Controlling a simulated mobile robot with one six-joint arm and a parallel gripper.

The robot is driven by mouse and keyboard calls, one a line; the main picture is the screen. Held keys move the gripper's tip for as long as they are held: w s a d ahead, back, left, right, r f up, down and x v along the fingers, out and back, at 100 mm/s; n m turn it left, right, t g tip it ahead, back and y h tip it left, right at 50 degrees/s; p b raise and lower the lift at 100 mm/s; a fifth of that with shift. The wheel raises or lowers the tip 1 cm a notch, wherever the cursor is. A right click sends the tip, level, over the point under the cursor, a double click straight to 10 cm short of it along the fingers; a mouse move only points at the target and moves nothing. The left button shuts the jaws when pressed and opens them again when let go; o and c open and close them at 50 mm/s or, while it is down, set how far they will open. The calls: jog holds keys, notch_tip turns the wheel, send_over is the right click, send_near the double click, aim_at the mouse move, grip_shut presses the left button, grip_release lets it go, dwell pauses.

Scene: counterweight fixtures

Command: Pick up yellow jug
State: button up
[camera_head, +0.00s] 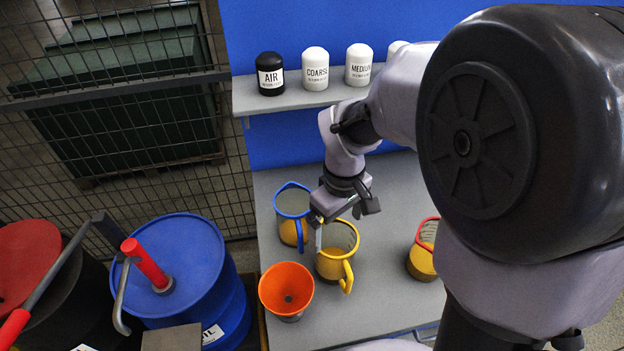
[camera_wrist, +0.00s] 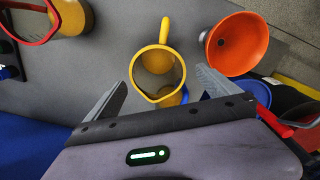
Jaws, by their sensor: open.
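The yellow jug (camera_head: 337,263) stands upright on the grey bench in the head view, with its yellow handle toward the front right. It holds some amber liquid. In the wrist view the yellow jug (camera_wrist: 157,74) shows from above, its handle pointing away from my gripper. My gripper (camera_head: 338,212) is over the back rim of the jug in the head view. In the wrist view its two fingers (camera_wrist: 163,85) are spread apart, one to each side of the jug, with nothing held. I cannot tell how high the fingers are above the rim.
A blue-rimmed jug (camera_head: 291,203) stands close behind the yellow one. An orange funnel (camera_head: 286,289) is at its front left. A red-rimmed jug (camera_head: 423,260) stands to the right. A blue drum (camera_head: 180,262) is left of the bench. A shelf (camera_head: 300,97) with bottles is above.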

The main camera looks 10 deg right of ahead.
aim_at(338, 263)
jog(key=f+b, duration=0.2)
jog(key=f, duration=0.2)
jog(key=f+b, duration=0.1)
jog(key=f, duration=0.4)
jog(key=f+b, duration=0.2)
jog(key=f, duration=0.2)
jog(key=shift+d+f+b, duration=0.3)
jog(key=shift+d, duration=0.1)
jog(key=shift+s+r, duration=0.1)
jog(key=shift+r, duration=0.05)
jog(key=shift+c, duration=0.9)
jog(key=c, duration=1.4)
